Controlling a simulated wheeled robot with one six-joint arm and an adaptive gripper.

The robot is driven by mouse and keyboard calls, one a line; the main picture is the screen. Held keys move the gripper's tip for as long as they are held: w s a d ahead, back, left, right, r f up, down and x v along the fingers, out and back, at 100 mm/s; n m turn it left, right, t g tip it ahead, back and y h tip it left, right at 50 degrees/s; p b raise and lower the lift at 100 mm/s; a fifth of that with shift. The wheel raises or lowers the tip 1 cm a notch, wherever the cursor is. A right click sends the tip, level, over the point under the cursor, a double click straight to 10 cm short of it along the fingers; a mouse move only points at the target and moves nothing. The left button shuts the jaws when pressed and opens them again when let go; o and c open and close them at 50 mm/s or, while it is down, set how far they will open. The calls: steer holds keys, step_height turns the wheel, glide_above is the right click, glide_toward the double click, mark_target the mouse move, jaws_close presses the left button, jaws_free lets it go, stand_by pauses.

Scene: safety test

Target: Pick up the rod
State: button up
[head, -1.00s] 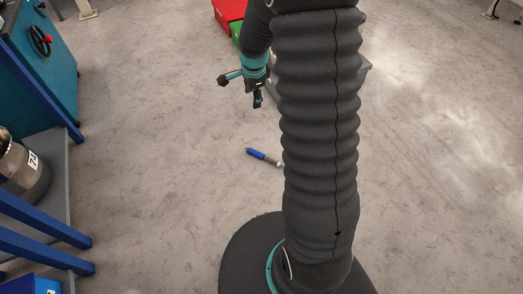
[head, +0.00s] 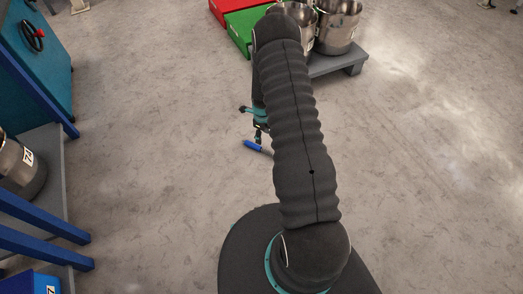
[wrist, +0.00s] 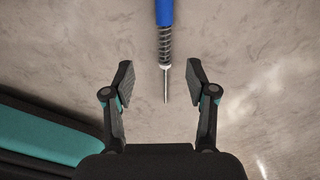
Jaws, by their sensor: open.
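The rod (head: 254,146) lies on the floor in the head view, its blue end showing and the rest hidden behind my arm. In the wrist view the rod (wrist: 165,45) has a blue part at the top edge, then a dark spring and a thin metal tip pointing down between my fingers. My gripper (wrist: 160,82) is open, with one finger on each side of the tip and not touching it. In the head view my gripper (head: 260,134) is partly hidden by my arm, close to the rod. I cannot tell its exact height above the floor.
Red (head: 228,10) and green (head: 240,36) boxes stand at the back, beside metal pots (head: 338,32) on a grey pallet (head: 343,63). A blue-framed bench (head: 50,150) with a metal canister (head: 18,172) is at the left. The floor around the rod is clear.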

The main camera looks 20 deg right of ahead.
glide_above(262, 149)
steer(key=f, duration=0.6)
steer(key=shift+s+a+f, duration=0.15)
steer(key=shift+s+f, duration=0.2)
steer(key=shift+s, duration=0.05)
steer(key=shift+w+f, duration=0.2)
steer(key=shift+f, duration=0.7)
steer(key=shift+w+f, duration=0.15)
steer(key=shift+f, duration=0.8)
steer(key=shift+w+f, duration=0.2)
steer(key=shift+f, duration=0.7)
jaws_close()
